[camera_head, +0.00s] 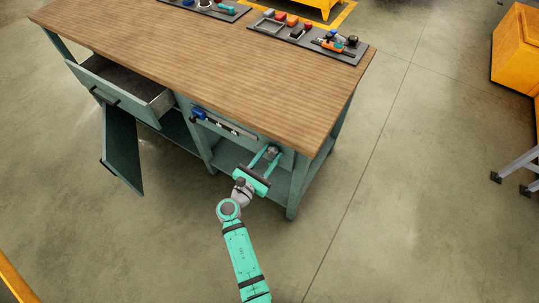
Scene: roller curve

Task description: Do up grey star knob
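A small grey knob (272,151) sits on the front of the workbench, under the right part of the wooden top. My gripper (274,153) reaches it from the front, with its two green fingers apart and one tip on each side of the knob. The fingers partly cover the knob, so its star shape is not clear. It is too small to tell whether the fingertips press on it or only stand around it.
The workbench (200,62) has an open drawer (128,85) and an open door (122,150) at left. A blue-ended bar (225,125) lies along the front, left of my gripper. Tool trays (310,38) lie at the back edge.

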